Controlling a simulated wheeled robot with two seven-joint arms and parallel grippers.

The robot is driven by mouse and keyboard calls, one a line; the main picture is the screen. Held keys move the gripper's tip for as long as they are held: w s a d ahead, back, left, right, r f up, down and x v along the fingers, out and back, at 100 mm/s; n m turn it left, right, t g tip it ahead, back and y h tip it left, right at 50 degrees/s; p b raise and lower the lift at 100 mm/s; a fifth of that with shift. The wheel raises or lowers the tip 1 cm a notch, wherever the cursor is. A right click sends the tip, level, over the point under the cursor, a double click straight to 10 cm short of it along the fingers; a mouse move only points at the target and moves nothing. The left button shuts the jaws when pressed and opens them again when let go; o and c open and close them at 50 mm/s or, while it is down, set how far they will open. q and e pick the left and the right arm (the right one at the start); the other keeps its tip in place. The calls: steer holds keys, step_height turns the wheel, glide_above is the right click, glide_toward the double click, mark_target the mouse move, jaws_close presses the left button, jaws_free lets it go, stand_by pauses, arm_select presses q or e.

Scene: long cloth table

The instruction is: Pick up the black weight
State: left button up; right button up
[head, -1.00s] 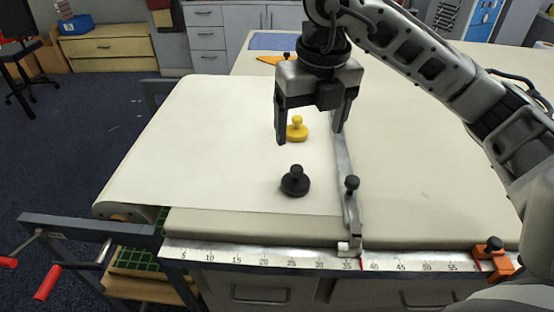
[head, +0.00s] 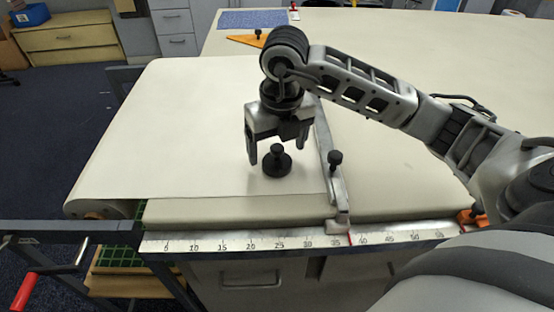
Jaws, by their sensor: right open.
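The black weight (head: 277,163) stands upright on the cream cloth of the long table, with a round base and a knob on top. My right gripper (head: 277,158) is open, its fingers pointing down, one to the left of the weight's knob and one to the right. It appears just behind or above the weight; I cannot tell the exact depth. It is not closed on anything. The yellow weight is hidden behind my right gripper and arm. My left gripper is not in view.
A ruler (head: 210,241) runs along the front edge. An orange triangular piece (head: 246,40) lies at the back. Cloth to the left is clear.

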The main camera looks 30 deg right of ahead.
mark_target(277, 147)
steer(key=shift+w+f, duration=0.2)
steer(key=shift+f, duration=1.35)
steer(key=c, duration=1.1)
steer(key=shift+c, duration=1.4)
steer(key=shift+r, duration=0.15)
